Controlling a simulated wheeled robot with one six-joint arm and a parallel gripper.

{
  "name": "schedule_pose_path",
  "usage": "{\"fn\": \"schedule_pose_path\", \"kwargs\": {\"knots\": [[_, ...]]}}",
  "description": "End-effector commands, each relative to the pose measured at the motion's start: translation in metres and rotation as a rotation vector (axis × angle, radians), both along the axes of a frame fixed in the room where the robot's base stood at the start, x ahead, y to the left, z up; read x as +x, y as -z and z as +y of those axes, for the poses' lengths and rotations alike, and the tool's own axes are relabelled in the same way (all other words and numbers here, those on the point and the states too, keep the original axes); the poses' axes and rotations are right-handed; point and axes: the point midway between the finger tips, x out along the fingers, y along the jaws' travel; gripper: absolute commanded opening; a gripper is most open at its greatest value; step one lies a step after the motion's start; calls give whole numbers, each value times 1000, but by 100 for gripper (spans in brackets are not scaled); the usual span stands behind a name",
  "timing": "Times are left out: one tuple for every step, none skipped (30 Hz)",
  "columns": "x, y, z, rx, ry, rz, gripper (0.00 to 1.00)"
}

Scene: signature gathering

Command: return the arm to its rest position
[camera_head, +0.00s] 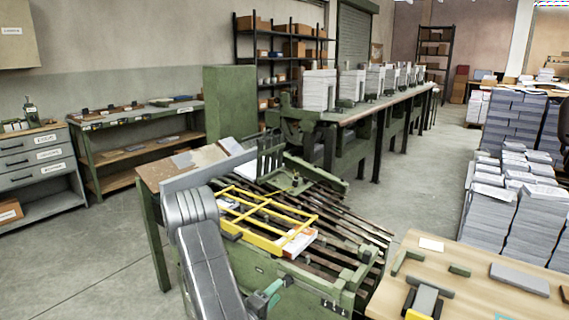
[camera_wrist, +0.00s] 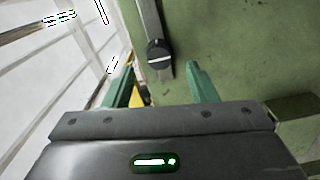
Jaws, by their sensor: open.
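My gripper (camera_wrist: 159,66) shows in the wrist view with its two green fingers spread apart and nothing between them in their grasp. A dark round knob (camera_wrist: 159,56) on a grey lever (camera_wrist: 151,18) lies beyond the gap between the fingertips, against a green metal panel. I cannot tell whether the fingers touch it. In the head view my gripper (camera_head: 265,297) is low beside the front of the green machine (camera_head: 262,266), partly hidden by my grey arm, which reaches down in front of the machine's left end.
A yellow frame (camera_head: 268,222) lies over the machine's dark rails. A wooden table (camera_head: 470,288) with small parts stands at the lower right. Tall paper stacks (camera_head: 530,222) stand on the right. A long bench (camera_head: 375,112) runs behind. Open floor (camera_head: 105,265) lies to the left.

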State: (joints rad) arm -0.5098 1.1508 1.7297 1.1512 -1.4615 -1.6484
Motion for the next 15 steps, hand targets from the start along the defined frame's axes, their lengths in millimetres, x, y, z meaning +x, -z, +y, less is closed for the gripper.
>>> {"fn": "schedule_pose_path", "kwargs": {"knots": [[-7, 0, 7, -1, -6, 2, 52], [-12, 0, 10, -2, -5, 1, 52], [-18, 0, 14, -2, -5, 1, 52], [-22, 0, 17, -1, -5, 1, 52], [-26, 0, 21, -1, -5, 1, 52], [-32, 0, 25, -2, -5, 1, 52], [-36, 0, 28, -1, -5, 2, 52], [-40, 0, 31, -1, -5, 2, 52], [-46, 0, 34, -2, -5, 2, 52], [-49, 0, 37, -2, -5, 1, 52], [-53, 0, 40, -2, -5, 1, 52], [-58, 0, 44, -1, -5, 0, 52], [-62, 0, 46, -1, -5, 1, 52], [-65, 0, 49, -1, -5, 1, 52], [-70, 0, 52, -1, -4, 1, 52]]}}
